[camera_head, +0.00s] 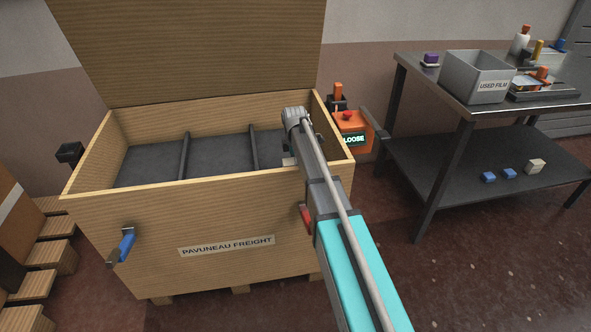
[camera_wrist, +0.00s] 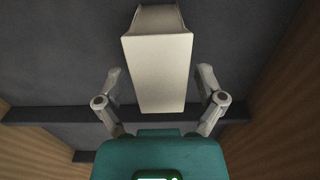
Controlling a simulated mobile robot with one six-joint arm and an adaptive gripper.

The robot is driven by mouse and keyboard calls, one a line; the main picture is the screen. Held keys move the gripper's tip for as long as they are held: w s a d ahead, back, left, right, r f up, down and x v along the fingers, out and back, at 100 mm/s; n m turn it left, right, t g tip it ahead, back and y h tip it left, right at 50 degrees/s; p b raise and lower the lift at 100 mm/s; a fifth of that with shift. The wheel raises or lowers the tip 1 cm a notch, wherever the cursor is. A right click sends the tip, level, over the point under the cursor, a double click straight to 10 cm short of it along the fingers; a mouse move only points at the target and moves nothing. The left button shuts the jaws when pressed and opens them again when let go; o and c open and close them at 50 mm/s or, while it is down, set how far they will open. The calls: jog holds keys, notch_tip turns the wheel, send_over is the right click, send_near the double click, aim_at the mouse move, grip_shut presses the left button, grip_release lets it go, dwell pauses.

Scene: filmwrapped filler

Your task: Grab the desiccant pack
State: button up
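A cream-white block, which looks like the desiccant pack (camera_wrist: 157,75), is in the middle of the wrist view, inside the wooden crate (camera_head: 240,270). My gripper (camera_wrist: 158,73) is open, with one finger on each side of the pack and a visible gap on both sides. I cannot tell how far below the fingertips the pack lies. In the camera_head view my arm reaches over the crate's right front wall and hides most of the gripper. A small pale patch shows beside the arm there, too small to identify.
Dark dividers (camera_head: 184,156) cross the grey crate floor. The crate lid (camera_head: 195,45) stands open at the back. An orange box (camera_head: 351,132) with a red button is by the crate's right side. A metal table (camera_head: 450,92) at right holds a grey "USED FILM" bin (camera_head: 460,75).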

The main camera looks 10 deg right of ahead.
jog(key=c, duration=0.9)
jog(key=shift+r, duration=0.15)
notch_tip(320, 180, up, 10)
jog(key=p, duration=1)
